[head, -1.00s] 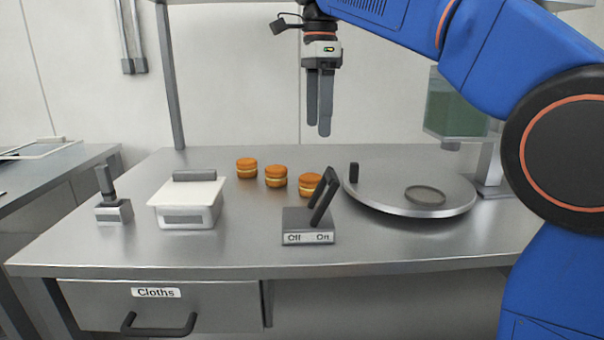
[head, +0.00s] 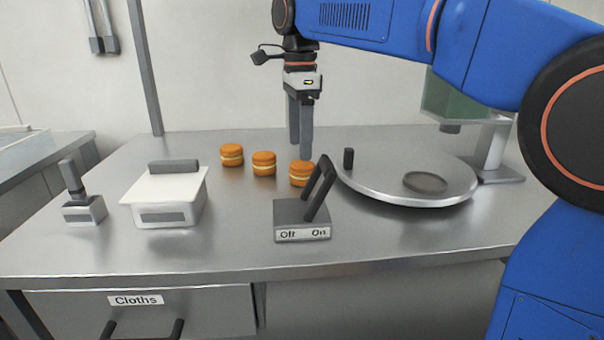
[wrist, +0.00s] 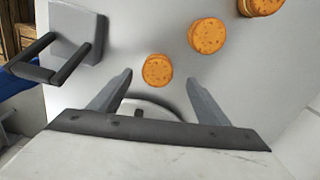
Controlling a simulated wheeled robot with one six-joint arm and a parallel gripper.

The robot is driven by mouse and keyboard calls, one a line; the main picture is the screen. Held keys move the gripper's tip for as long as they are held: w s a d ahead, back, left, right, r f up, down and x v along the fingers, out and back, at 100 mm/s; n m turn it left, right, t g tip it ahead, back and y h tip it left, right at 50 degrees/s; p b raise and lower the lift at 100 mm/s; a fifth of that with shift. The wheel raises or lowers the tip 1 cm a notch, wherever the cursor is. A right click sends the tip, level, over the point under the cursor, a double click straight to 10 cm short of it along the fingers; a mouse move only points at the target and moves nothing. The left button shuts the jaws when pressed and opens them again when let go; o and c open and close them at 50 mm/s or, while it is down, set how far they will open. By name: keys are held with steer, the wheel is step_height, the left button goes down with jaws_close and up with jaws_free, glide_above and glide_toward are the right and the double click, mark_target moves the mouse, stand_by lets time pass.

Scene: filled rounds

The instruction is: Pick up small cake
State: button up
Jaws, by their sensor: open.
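Three small cakes stand in a slanting row on the steel table: a left one (head: 232,154), a middle one (head: 264,163) and a right one (head: 299,173). Each is round and orange-brown with a pale filling band. The right one is partly hidden by the switch lever. My gripper (head: 302,150) is open and empty, pointing down just above and behind the right cake. In the wrist view the nearest cake (wrist: 158,70) lies just beyond my fingertips (wrist: 161,85), between them and apart from them; the other cakes lie up and right.
A switch box with a raised lever (head: 302,218) stands just in front of the right cake. A round steel turntable (head: 400,190) is to the right. A white lidded container (head: 165,197) and a small lever device (head: 83,208) are on the left.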

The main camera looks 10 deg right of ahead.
mark_target(303, 163)
steer(key=shift+s+d+f, duration=0.1)
steer(key=shift+d+f, duration=0.05)
steer(key=shift+f, duration=1.65)
steer(key=shift+s+d+f, duration=0.1)
steer(key=shift+d+f, duration=0.05)
steer(key=shift+f, duration=1.6)
steer(key=shift+c, duration=0.7)
steer(key=c, duration=0.7)
